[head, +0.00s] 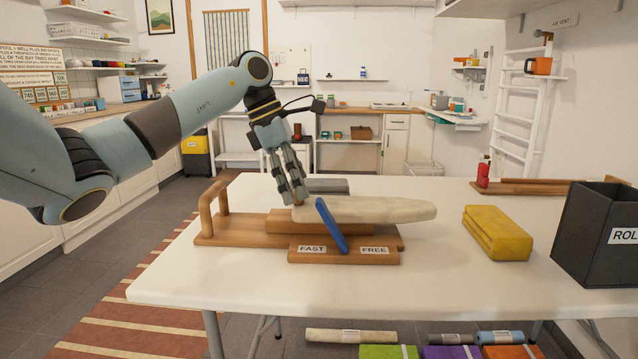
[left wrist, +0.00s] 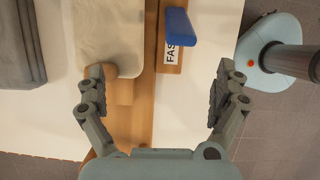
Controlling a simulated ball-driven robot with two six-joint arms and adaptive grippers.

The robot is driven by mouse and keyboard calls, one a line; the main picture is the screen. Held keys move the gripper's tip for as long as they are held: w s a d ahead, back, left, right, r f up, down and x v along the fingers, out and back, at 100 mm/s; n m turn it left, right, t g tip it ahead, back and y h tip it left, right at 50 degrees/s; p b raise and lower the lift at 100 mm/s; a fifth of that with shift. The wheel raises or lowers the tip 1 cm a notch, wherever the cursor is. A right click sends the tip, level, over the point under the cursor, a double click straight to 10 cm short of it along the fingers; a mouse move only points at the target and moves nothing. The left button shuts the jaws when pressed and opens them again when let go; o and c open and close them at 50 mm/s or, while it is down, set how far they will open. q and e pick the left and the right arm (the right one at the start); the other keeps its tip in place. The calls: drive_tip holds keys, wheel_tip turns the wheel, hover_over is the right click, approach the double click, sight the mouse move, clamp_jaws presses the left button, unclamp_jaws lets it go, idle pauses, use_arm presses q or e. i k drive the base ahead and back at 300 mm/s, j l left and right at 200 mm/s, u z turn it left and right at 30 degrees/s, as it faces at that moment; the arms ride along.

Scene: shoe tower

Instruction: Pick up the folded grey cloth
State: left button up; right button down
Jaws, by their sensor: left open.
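The folded grey cloth (head: 328,186) lies on the white table behind the wooden stand, partly hidden by the cream pad and my left gripper. In the left wrist view the grey cloth (left wrist: 14,48) shows at the upper left edge, outside the jaws. My left gripper (head: 292,196) points down over the stand, near the left end of the cream pad, in front and to the left of the cloth. Its two fingers (left wrist: 158,92) are spread, with nothing gripped between them. I cannot tell whether a finger touches the stand. My right gripper is not in view.
The wooden stand (head: 226,238) has a left handle, a cream pad (head: 385,209), a blue bar (head: 331,226) and FAST and FREE labels. A folded yellow cloth (head: 497,234) and a dark box (head: 592,230) stand right. The table's (head: 400,290) front is clear.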

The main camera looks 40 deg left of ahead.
sight(315, 186)
drive_tip(key=i+j, duration=0.35)
drive_tip(key=j, duration=0.15)
drive_tip(key=i+j, duration=0.35)
drive_tip(key=j, duration=0.1)
